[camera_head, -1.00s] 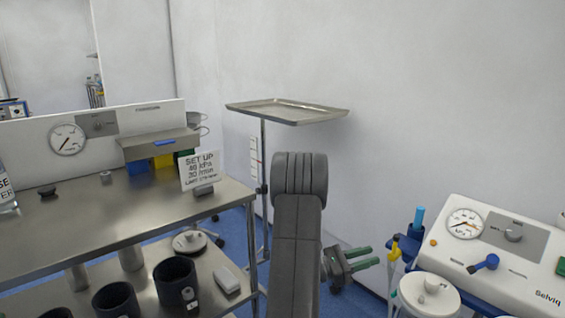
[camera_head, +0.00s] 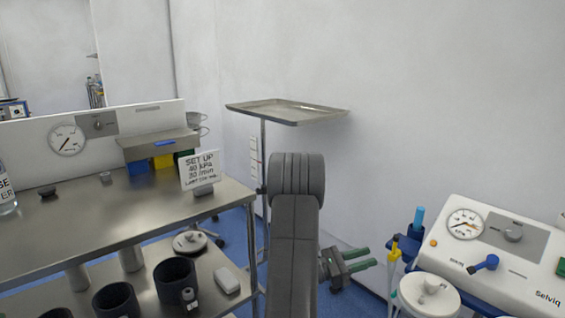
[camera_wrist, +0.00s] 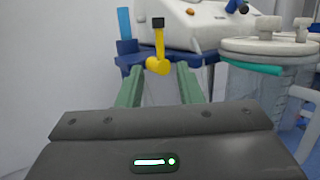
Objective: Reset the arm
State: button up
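My gripper (camera_head: 362,263) shows in the head view just right of my grey arm, low in front of the wall, with its two green fingers pointing right. In the wrist view the two green fingers (camera_wrist: 162,88) stand apart with nothing between them. A yellow fitting with a black top (camera_wrist: 158,60) shows beyond the gap, at the blue rail, apart from the fingers.
A steel table (camera_head: 100,224) with a gauge panel and a set-up card (camera_head: 200,171) stands left. A steel tray (camera_head: 290,108) on a stand is behind my arm. A white suction unit (camera_head: 500,255) and lidded canister (camera_head: 428,298) stand right.

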aim_at(393, 250)
jog(key=d, duration=0.2)
jog(key=d+r+m+b, duration=0.1)
jog(key=d, duration=0.1)
jog(key=d+m+y+b, duration=0.1)
jog(key=d, duration=0.2)
jog(key=shift+w+r, duration=0.25)
jog(key=shift+r, duration=0.15)
jog(key=shift+s+d+m+g+y, duration=0.1)
jog(key=shift+s+m+g+y, duration=0.1)
jog(key=shift+m+y, duration=0.25)
jog(key=shift+s+d+m+g+y, duration=0.1)
jog(key=shift+m+g+y, duration=0.15)
jog(key=shift+m, duration=0.4)
